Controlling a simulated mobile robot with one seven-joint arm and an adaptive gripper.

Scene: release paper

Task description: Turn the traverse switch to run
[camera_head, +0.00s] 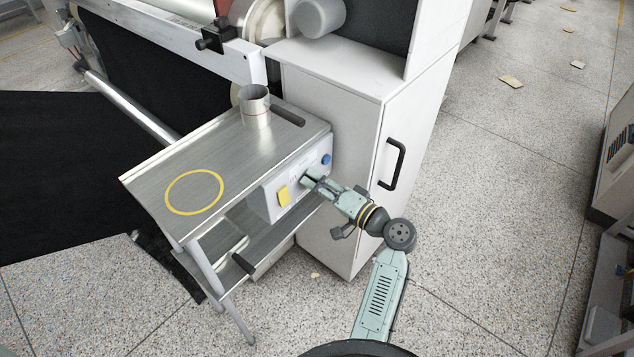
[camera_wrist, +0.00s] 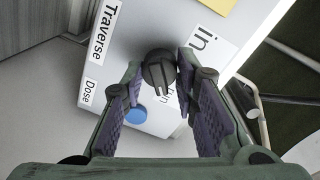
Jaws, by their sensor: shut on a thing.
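The traverse switch is a round black knob (camera_wrist: 157,66) on the front of a white control box (camera_head: 270,205). In the wrist view the knob sits between my fingertips, with a "Traverse" label (camera_wrist: 104,32) to its left. Labels to its right are partly hidden; "in" (camera_wrist: 203,42) can be read on one. My gripper (camera_wrist: 160,72) is shut on the knob, one finger on each side. In the head view my gripper (camera_head: 307,181) is at the box front and hides the knob.
A blue button (camera_wrist: 136,114) sits close to my left finger, near the "Dose" label. A yellow square (camera_head: 283,195) is on the same box. Above it is a metal table (camera_head: 155,180) with a metal cup (camera_head: 255,105). A white cabinet (camera_head: 350,185) with a black handle stands beside it.

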